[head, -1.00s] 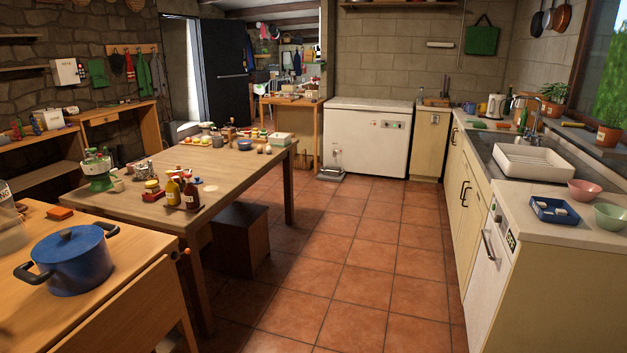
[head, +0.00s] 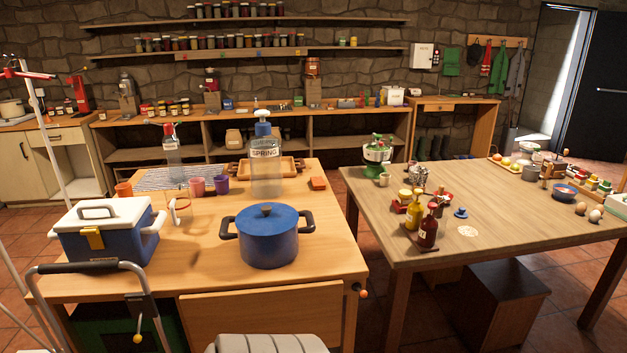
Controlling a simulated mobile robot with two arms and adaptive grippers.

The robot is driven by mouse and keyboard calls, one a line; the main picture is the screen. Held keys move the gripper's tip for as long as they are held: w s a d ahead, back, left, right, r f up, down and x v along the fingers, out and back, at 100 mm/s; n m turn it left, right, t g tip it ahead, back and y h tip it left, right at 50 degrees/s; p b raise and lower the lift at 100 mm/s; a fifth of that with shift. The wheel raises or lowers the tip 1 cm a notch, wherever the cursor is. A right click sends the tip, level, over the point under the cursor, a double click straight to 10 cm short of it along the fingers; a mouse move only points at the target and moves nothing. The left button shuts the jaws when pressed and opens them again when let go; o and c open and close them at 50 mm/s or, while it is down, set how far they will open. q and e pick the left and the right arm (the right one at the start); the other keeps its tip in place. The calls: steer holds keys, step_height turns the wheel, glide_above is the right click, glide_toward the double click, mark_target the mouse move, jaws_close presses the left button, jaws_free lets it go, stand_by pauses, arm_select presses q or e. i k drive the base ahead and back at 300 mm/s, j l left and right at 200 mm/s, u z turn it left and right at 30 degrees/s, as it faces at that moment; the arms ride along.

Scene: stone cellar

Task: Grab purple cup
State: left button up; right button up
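The purple cup (head: 222,184) stands upright on the near wooden table (head: 330,251). The blue pot (head: 268,236) stands nearer to me and to the right of the cup. Neither of my grippers shows in the head view.
A blue and white cooler (head: 104,234) stands at the table's left. A glass mug (head: 180,207), an orange cup (head: 124,189) and a tray (head: 286,167) are near the cups. A second table (head: 500,225) stands right, with tiled floor between. Jar shelves line the back wall.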

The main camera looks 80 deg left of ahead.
mark_target(221, 182)
steer(key=i+u, duration=0.15)
steer(key=u, duration=1.8)
